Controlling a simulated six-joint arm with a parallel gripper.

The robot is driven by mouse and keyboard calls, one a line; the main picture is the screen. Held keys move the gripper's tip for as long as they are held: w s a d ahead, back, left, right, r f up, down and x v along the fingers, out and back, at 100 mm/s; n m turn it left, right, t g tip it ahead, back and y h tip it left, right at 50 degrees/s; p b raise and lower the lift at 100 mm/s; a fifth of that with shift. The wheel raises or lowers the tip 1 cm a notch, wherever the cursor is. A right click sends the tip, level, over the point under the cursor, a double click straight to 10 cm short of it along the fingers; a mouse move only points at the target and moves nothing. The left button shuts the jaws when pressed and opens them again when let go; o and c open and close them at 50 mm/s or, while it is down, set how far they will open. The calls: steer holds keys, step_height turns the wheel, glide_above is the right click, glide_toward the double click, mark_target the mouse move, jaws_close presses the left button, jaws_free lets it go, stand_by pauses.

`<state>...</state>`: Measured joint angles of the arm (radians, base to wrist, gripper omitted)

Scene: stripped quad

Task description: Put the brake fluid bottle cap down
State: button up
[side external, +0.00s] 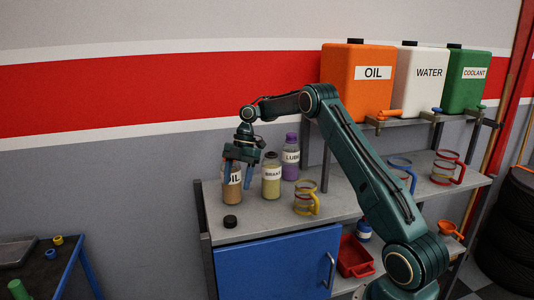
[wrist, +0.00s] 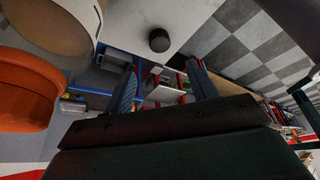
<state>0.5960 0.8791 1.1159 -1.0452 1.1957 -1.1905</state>
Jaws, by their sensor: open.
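A small black cap (side external: 231,222) lies flat on the grey workbench top (side external: 262,222), near its left front edge. In the wrist view the cap (wrist: 159,40) shows on the pale bench surface, beyond the fingertips and apart from them. My gripper (side external: 238,180) is open, fingers pointing down, above and behind the cap. In the side view its blue fingers overlap the OIL bottle (side external: 232,198); I cannot tell whether they touch it. In the wrist view nothing is held between the fingers (wrist: 162,82). The BRAKE bottle (side external: 271,178) stands upright just right of the OIL bottle; its top is too small to read clearly.
A purple LUBE bottle (side external: 291,160) stands behind the BRAKE bottle. A yellow ring holder (side external: 306,198) stands to the right. Orange (side external: 358,85), white (side external: 418,75) and green (side external: 469,80) containers sit on the upper shelf. The bench front right of the cap is clear.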

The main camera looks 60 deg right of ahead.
steer(key=shift+r, duration=0.1)
stand_by(0.6)
steer(key=s+a+r+m+t+h, duration=0.1)
steer(key=s+a+r+m, duration=0.35)
steer(key=a+r, duration=0.35)
steer(key=s+a+r+m+t+h, duration=0.1)
steer(key=s+a+r+m, duration=0.35)
steer(key=a+r, duration=0.4)
steer(key=s+a+f+m+t+h, duration=0.1)
steer(key=s+m, duration=0.3)
steer(key=s, duration=0.7)
steer(key=s+a+f+m+t+h, duration=0.1)
steer(key=s+m, duration=0.4)
steer(key=s, duration=0.7)
steer(key=shift+s+a+t+h, duration=0.2)
steer(key=shift+a+t+h, duration=0.1)
steer(key=shift+a+t, duration=0.5)
